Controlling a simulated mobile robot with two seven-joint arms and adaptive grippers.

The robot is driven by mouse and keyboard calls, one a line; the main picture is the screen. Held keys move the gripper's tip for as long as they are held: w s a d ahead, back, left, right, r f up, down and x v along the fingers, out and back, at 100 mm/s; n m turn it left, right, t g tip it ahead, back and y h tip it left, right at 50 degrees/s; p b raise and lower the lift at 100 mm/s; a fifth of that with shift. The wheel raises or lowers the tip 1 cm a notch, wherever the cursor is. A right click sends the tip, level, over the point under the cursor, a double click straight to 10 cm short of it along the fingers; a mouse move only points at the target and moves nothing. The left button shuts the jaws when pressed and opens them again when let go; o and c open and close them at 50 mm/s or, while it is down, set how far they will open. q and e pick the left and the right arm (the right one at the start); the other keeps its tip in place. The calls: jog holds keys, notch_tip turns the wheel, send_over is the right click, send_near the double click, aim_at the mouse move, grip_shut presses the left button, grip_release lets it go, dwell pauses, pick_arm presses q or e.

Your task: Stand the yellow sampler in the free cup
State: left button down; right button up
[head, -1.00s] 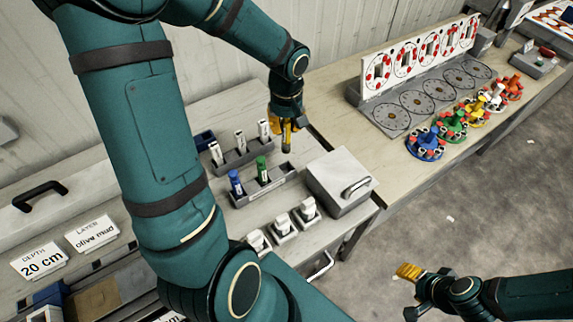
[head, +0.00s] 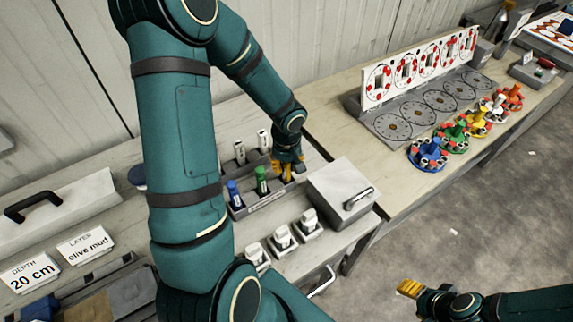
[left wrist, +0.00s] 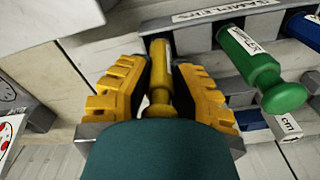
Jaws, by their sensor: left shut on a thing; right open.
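My left gripper (head: 287,171) is shut on the yellow sampler at the right end of the grey sampler rack (head: 266,200). In the left wrist view the yellow sampler (left wrist: 160,72) stands between the yellow fingers (left wrist: 160,95), its far end at a dark opening of the rack (left wrist: 190,38). How deep it sits is hidden. The green sampler (head: 261,181) stands in the cup beside it, and the blue sampler (head: 235,194) in the one further left. The green one also shows in the left wrist view (left wrist: 262,68). My right gripper (head: 410,288) is open and empty over the floor.
White samplers (head: 240,152) stand in a rack behind. A grey box with a handle (head: 341,190) is close on the right. Several white-topped holders (head: 282,237) are in front. The second table carries a dial board (head: 421,65) and coloured stands (head: 428,153).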

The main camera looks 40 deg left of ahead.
pick_arm(q)
jog(key=shift+r, duration=0.1)
jog(key=shift+f, duration=0.2)
jog(key=c, duration=1)
grip_release()
jog(key=shift+o, duration=0.2)
jog(key=shift+r, duration=0.1)
jog(key=shift+r, duration=0.15)
jog(key=r, duration=0.4)
jog(key=r+p, duration=0.1)
jog(key=r, duration=0.7)
jog(key=shift+s+d+p, duration=0.15)
jog(key=shift+d+p, duration=0.1)
jog(key=shift+p, duration=0.1)
jog(key=shift+s+f, duration=0.1)
jog(key=shift+f, duration=0.05)
